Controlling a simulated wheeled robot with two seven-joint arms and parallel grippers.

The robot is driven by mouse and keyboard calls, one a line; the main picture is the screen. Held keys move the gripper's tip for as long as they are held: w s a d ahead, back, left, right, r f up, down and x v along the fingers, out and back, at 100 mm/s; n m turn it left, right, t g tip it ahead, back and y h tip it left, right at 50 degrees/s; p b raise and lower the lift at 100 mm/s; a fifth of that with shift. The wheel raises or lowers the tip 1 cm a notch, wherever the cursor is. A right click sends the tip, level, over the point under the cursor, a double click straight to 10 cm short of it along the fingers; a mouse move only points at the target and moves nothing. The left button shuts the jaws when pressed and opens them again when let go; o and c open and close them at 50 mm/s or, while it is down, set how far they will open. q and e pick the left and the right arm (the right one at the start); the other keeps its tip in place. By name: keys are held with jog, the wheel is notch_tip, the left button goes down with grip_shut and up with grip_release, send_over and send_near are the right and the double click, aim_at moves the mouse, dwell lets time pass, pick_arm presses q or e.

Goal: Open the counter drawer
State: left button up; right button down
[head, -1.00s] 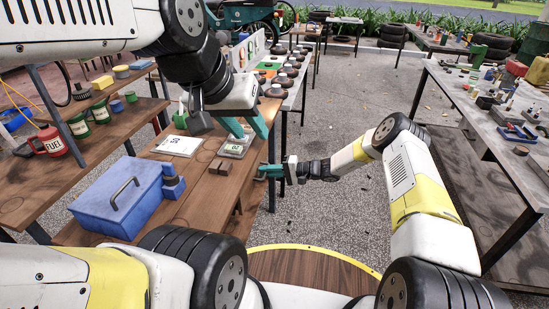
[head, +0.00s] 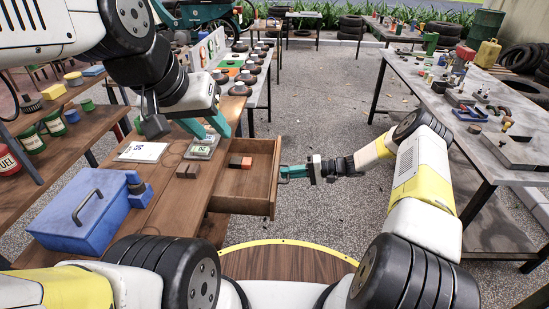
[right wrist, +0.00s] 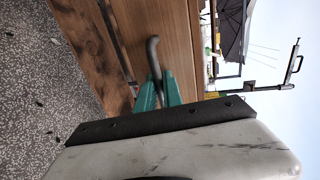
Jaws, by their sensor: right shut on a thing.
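The counter drawer (head: 245,203) is pulled well out from the right side of the wooden counter (head: 165,215). A red and dark block (head: 240,162) lies inside it. My right gripper (head: 284,172) is at the outer face of the drawer front, shut on its handle. In the right wrist view the dark handle bar (right wrist: 153,55) runs between the teal fingers (right wrist: 160,94) against the wooden front. My left gripper (head: 206,128) has its teal fingers apart, just above or at a small scale-like device (head: 202,148) on the counter; whether it touches is unclear.
A blue toolbox (head: 80,215), a white sheet (head: 142,152) and brown blocks (head: 187,171) are on the counter. A grey worktable (head: 440,105) with tools stands at the right. The paved floor between is clear.

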jog(key=shift+f+v, duration=0.15)
jog(key=shift+v, duration=0.6)
jog(key=shift+f+v, duration=0.15)
jog(key=shift+v, duration=0.6)
jog(key=c, duration=1.5)
grip_release()
jog(key=shift+d, duration=0.15)
jog(key=v, duration=0.7)
jog(key=shift+d, duration=0.3)
